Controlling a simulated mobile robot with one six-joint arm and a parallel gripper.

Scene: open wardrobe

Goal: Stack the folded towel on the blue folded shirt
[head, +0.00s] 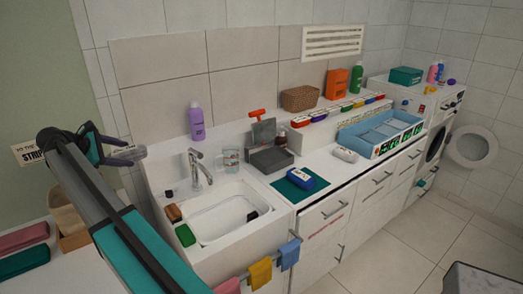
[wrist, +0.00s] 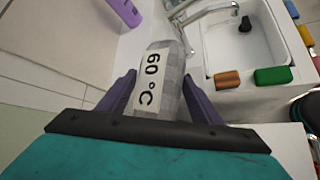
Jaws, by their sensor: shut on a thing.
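My gripper (wrist: 160,95) is shut on a grey checked bundle (wrist: 172,62) with a white "60 °C" label. It looks like folded cloth, seemingly the folded towel. One purple finger is on each side of it. In the head view my gripper (head: 128,155) is at the left, in front of the wall and left of the sink; the bundle is hard to make out there. A blue folded bundle (head: 300,178) with a pale label, seemingly the blue folded shirt, lies on a dark green mat (head: 283,189) on the counter right of the sink, well away from my gripper.
The sink (head: 225,215) with its tap (head: 198,170) lies between my gripper and the mat. A purple bottle (head: 196,122), a glass mug (head: 231,160) and a grey caddy (head: 270,160) stand behind. A pale item (head: 345,154) and blue tray (head: 380,132) are farther right.

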